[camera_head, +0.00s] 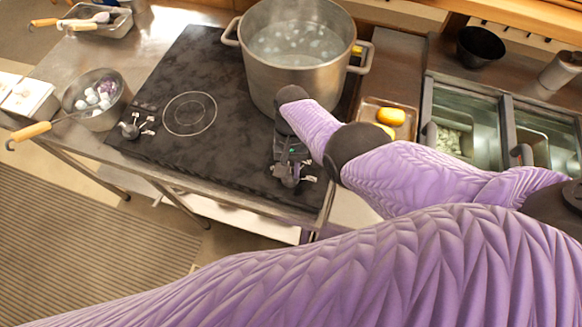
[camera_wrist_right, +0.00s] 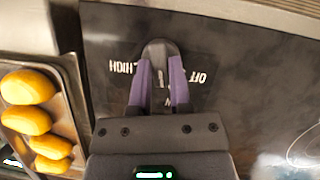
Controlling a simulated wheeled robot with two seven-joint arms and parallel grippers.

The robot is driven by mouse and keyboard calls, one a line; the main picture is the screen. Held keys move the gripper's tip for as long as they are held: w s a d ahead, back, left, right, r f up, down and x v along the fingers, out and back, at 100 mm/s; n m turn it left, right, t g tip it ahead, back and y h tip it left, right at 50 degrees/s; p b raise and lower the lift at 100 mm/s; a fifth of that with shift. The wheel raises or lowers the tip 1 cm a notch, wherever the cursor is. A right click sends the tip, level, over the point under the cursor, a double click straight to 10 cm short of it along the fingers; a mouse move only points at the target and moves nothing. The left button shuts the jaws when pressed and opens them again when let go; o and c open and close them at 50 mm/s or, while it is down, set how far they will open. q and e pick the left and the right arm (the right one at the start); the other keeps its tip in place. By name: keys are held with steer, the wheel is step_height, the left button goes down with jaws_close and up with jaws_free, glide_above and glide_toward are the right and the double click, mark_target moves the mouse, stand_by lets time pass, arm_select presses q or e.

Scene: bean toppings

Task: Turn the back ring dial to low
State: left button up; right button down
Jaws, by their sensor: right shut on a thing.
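A dark stove dial (camera_wrist_right: 158,50) with a rounded end sits between the purple-sided fingers of my right gripper (camera_wrist_right: 162,88) in the right wrist view. The gripper is shut on it. In the head view my right gripper (camera_head: 290,164) is at the front right corner of the black cooktop (camera_head: 225,85), where the dial is largely covered. A second dial (camera_head: 130,128) stands at the cooktop's front left. My left gripper is out of view.
A large steel pot (camera_head: 295,82) with liquid stands at the cooktop's back right, close to my right wrist. A bare ring (camera_head: 190,113) is left of it. A tray of yellow food (camera_head: 388,115) and several bins (camera_head: 462,115) lie to the right.

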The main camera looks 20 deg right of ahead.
steer(key=shift+n, duration=0.6)
steer(key=shift+n+h, duration=0.3)
steer(key=c, duration=0.6)
jaws_free()
steer(key=shift+o, duration=0.2)
steer(key=p+v, duration=0.2)
steer(key=v, duration=0.8)
steer(key=shift+p, duration=0.4)
steer(key=shift+a, duration=0.1)
